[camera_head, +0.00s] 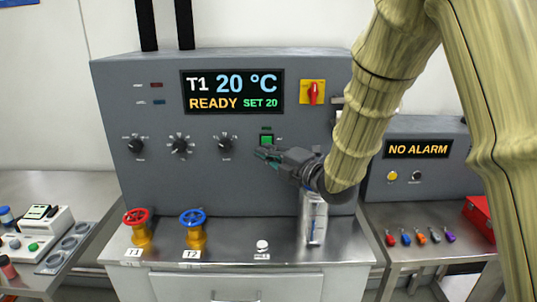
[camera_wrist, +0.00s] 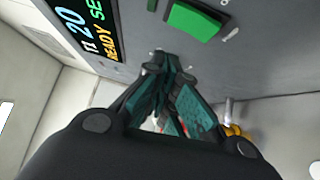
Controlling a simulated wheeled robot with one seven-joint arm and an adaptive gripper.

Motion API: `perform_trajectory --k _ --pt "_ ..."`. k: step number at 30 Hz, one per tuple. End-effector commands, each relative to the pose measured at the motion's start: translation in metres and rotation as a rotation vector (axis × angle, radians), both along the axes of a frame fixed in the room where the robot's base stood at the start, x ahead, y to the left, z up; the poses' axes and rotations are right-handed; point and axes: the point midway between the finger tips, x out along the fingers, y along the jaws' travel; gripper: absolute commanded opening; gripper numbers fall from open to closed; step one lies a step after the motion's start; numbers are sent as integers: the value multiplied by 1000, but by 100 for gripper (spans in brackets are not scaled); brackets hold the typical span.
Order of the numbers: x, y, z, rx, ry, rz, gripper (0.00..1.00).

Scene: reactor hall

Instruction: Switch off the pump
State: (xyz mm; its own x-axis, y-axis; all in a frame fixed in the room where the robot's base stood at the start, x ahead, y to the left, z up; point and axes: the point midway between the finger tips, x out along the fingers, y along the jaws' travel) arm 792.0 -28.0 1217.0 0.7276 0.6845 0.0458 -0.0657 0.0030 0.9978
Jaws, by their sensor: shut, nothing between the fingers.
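A green rocker switch (camera_head: 266,140) sits on the grey control panel, below and right of the display (camera_head: 231,92). A small label above it is too small to read. The switch also shows large in the wrist view (camera_wrist: 193,20), at the top, beyond the fingertips. My gripper (camera_head: 263,153) is shut and empty, reaching in from the right, with its tips just below the switch. In the wrist view the teal-padded fingers (camera_wrist: 170,70) lie close together below the switch; contact with the panel cannot be told. The display reads "T1 20 °C", "READY" and "SET 20".
Three black knobs (camera_head: 180,146) are left of the switch. A red-and-yellow rotary switch (camera_head: 313,93) is above right. A red valve (camera_head: 138,226), a blue valve (camera_head: 193,228) and a silver canister (camera_head: 313,222) stand below. A right-hand panel reads "NO ALARM" (camera_head: 418,149).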

Motion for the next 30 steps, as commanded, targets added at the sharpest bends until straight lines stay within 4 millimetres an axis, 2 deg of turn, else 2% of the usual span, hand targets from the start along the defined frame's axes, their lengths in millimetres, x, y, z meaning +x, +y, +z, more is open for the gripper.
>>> perform_trajectory --k 6,15,21,30 --pt "-30 -31 1 -1 -1 -2 0" --pt "-62 -60 6 -1 -1 -1 0" --pt "-70 -68 8 -1 -1 -1 0" --pt "-71 -68 8 -1 -1 -1 0"
